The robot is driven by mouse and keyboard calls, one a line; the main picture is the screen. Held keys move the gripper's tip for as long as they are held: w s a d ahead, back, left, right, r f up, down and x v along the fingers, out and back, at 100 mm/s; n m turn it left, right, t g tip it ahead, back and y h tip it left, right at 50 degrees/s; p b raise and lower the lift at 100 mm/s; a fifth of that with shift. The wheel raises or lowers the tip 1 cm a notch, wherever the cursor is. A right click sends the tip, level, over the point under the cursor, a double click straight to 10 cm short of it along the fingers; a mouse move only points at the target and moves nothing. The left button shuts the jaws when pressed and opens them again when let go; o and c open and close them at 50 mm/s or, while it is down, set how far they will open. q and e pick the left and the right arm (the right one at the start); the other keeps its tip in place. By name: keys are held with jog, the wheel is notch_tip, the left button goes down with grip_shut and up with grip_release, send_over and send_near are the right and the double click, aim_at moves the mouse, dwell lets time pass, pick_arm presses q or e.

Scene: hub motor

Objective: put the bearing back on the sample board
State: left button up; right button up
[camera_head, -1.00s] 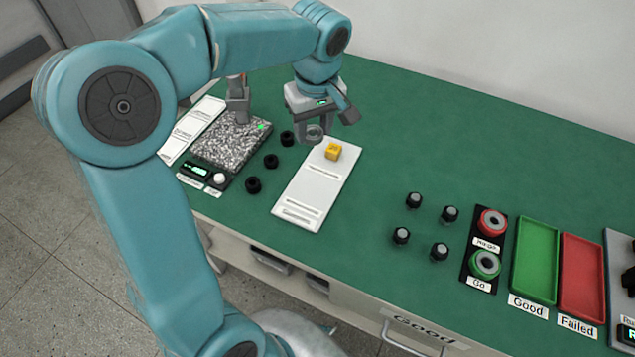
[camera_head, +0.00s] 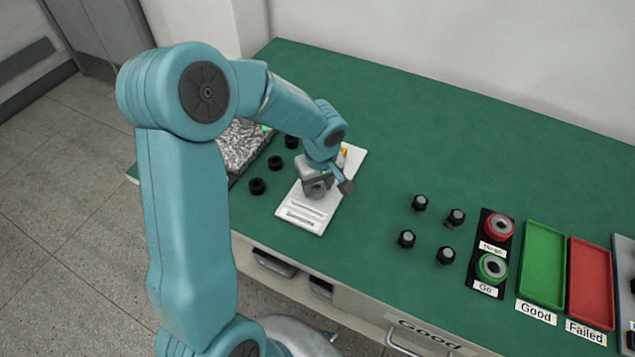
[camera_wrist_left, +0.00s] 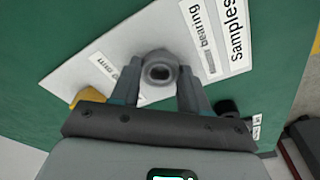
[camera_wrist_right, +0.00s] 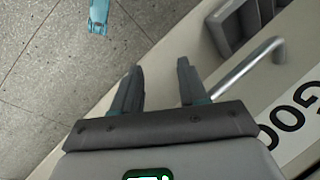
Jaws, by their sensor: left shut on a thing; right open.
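The white sample board (camera_head: 302,217) lies on the green table, with printed labels that also show in the left wrist view (camera_wrist_left: 95,58). My left gripper (camera_head: 316,194) is over the middle of the board. It is shut on the grey ring-shaped bearing (camera_wrist_left: 159,69), whose hole faces the wrist camera. I cannot tell whether the bearing touches the board. A yellow block (camera_head: 344,151) sits at the board's far end, partly hidden by my left arm. My right gripper (camera_wrist_right: 156,88) is open and empty, in front of the bench near a drawer handle.
Black round parts (camera_head: 275,162) stand left of the board. Several black knobs (camera_head: 407,239) stand to the right, then red and green ring gauges (camera_head: 492,267), a green tray (camera_head: 543,264) and a red tray (camera_head: 590,283). The back of the table is clear.

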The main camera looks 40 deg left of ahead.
aim_at(320, 194)
pick_arm(q)
jog(key=shift+f, duration=0.15)
jog(key=o, duration=1.2)
jog(key=r, duration=0.4)
jog(key=d+r, duration=0.1)
jog(key=r, duration=0.7)
jog(key=shift+s+d+r+p, duration=0.2)
jog(key=shift+s+p, duration=0.1)
jog(key=shift+p, duration=0.05)
